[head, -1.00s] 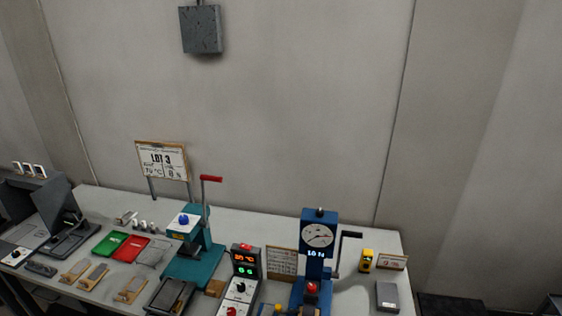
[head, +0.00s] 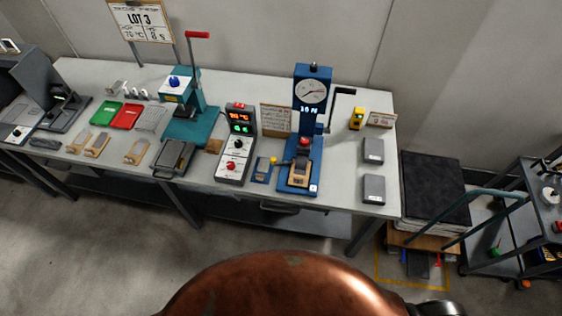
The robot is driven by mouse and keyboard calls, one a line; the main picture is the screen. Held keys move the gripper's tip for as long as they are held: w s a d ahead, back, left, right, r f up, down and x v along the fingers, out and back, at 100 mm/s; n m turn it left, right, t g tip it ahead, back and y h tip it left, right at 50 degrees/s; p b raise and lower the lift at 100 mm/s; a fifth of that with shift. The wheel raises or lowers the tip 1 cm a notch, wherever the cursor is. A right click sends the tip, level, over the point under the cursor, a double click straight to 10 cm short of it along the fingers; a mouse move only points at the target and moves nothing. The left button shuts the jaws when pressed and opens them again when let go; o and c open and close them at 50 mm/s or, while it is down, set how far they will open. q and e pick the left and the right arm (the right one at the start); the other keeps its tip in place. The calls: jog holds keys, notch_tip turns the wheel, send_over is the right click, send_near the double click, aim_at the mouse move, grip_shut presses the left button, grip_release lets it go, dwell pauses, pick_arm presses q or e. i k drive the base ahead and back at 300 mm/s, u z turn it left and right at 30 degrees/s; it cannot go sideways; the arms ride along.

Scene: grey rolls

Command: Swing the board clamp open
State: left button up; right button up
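I cannot pick out a part that is surely the board clamp. A blue test stand (head: 311,125) with a round dial, a "10 N" display and a black crank stands on the bench, and a small wooden piece (head: 299,172) lies on its base. A teal press (head: 193,118) with a raised red-tipped lever stands left of it. Several wooden boards with grey tops, such as this one (head: 137,152), lie on the left half of the bench. Neither of my grippers is in view; a copper-coloured rounded part of mine fills the bottom middle.
The grey bench (head: 245,88) stands along the wall. A control box (head: 237,145) with red and green digits is between the two stands. Two grey boxes (head: 374,188) lie at the bench's right end. A black stack (head: 434,190) and a cart (head: 545,200) stand farther right. Floor in front is open.

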aim_at(273, 160)
jog(key=k, duration=1.3)
jog(key=u, duration=0.6)
jog(key=i, duration=0.5)
jog(key=u, duration=0.8)
jog(key=i, duration=0.7)
jog(key=z, duration=0.65)
jog(key=i, duration=0.7)
jog(key=z, duration=0.85)
